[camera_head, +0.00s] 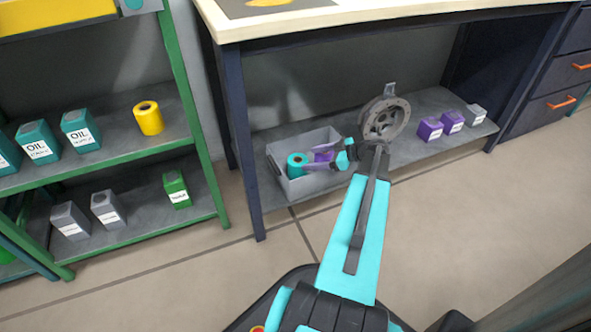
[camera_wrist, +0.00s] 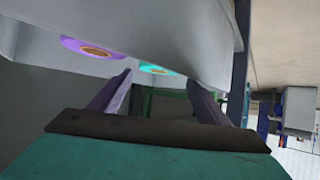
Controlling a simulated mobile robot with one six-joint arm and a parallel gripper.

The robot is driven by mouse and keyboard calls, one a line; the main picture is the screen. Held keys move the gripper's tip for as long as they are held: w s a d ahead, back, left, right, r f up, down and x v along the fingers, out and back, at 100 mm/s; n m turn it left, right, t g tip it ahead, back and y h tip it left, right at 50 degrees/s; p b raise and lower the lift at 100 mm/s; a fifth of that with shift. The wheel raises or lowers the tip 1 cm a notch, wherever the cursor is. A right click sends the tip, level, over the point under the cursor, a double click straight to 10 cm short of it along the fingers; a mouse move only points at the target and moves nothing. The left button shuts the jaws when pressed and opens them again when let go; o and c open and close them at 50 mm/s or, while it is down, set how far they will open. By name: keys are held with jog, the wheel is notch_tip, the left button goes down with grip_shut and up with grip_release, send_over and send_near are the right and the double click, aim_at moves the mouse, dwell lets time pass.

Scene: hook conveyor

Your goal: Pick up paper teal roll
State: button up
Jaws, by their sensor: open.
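The teal paper roll (camera_head: 296,161) stands in the left part of a grey bin (camera_head: 291,185) on the workbench's lower shelf. A purple roll (camera_head: 325,157) is in the same bin, to its right and partly hidden by my gripper. My gripper (camera_head: 309,158) is open and empty at the bin, its fingers pointing left toward the teal roll. In the wrist view, the teal roll (camera_wrist: 157,69) shows just beyond and between the fingertips (camera_wrist: 159,79), partly cut off by a bin wall. The purple roll (camera_wrist: 92,48) shows to the left. I cannot tell whether a finger touches anything.
Purple and grey boxes (camera_head: 452,122) stand farther right. The worktop (camera_head: 330,15) lies above. A green rack (camera_head: 180,90) on the left holds a yellow roll (camera_head: 148,118) and several boxes.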

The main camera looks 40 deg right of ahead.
aim_at(298, 159)
jog(key=shift+b+x, duration=1.1)
jog(key=shift+x, duration=0.6)
jog(key=shift+b+x, duration=0.35)
jog(key=shift+x, duration=0.55)
jog(key=shift+d, duration=0.1)
jog(key=c, duration=1.4)
jog(key=shift+c, duration=0.2)
jog(key=shift+r, duration=0.1)
notch_tip(298, 159, up, 10)
jog(key=p, duration=0.4)
